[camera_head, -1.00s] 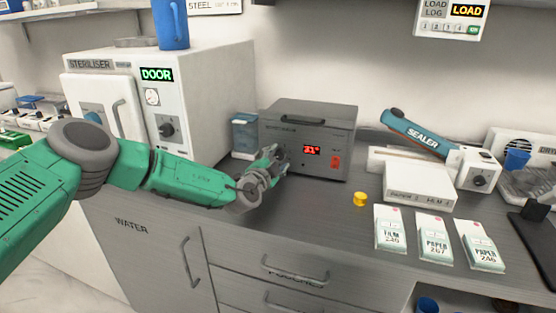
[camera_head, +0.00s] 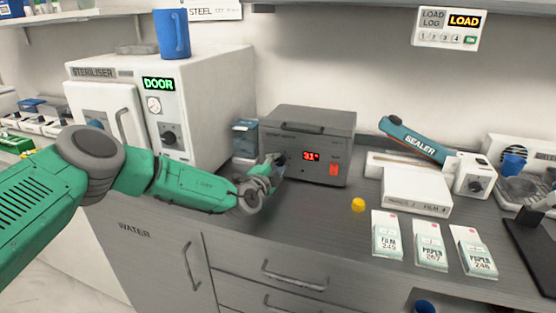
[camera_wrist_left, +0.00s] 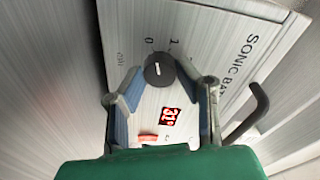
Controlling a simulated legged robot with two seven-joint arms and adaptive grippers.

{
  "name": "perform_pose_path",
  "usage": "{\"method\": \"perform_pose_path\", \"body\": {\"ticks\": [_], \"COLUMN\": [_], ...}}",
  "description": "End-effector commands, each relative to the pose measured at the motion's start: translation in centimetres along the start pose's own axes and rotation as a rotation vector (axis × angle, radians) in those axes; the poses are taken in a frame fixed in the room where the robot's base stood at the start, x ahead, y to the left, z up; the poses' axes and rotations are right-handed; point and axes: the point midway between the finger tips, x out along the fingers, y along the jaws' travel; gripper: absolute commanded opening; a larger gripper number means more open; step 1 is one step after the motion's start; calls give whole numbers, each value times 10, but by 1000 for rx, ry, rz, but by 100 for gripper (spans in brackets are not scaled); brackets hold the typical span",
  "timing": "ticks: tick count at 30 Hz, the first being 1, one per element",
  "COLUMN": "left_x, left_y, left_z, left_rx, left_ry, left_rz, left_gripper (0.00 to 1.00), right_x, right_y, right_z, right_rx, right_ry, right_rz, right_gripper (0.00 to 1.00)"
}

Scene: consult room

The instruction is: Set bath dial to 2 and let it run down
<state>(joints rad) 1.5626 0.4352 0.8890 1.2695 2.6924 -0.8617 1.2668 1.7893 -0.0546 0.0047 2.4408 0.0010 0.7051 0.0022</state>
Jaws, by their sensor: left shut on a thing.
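The sonic bath (camera_head: 310,125) is a grey box with a lid handle on the counter. Its front has a red display (camera_head: 311,156) reading about 31° and a red switch (camera_head: 333,169). My left gripper (camera_head: 277,160) is at the left part of this front. In the left wrist view, the black dial (camera_wrist_left: 159,70) lies between the tips of my left gripper (camera_wrist_left: 160,82), which is shut on it. The marks 0 and 1 show beside the dial; its exact setting is unclear. The fingers hide part of the panel. My right gripper is not in view.
The steriliser (camera_head: 205,110) stands left, close to my left arm. A blue container (camera_head: 245,139) is beside the bath. A yellow piece (camera_head: 357,205), labelled packets (camera_head: 430,245) and the sealer (camera_head: 415,140) lie to the right. The counter before the bath is mostly clear.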

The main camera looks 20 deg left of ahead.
Motion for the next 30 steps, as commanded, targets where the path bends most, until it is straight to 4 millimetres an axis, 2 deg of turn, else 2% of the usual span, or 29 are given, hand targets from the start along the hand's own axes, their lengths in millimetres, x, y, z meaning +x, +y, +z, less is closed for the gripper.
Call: {"method": "perform_pose_path", "body": {"ticks": [1,9,30], "left_x": [-2,-2,-2], "left_y": [1,1,3], "left_z": [1,0,-1], "left_rx": [42,298,960], "left_ry": [-6,-18,-48], "left_rz": [13,35,90], "left_gripper": [0,0,0], "right_x": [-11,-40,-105], "right_y": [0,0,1], "right_z": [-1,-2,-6], "right_rx": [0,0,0], "right_ry": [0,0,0], "right_rz": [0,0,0], "right_gripper": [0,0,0]}}
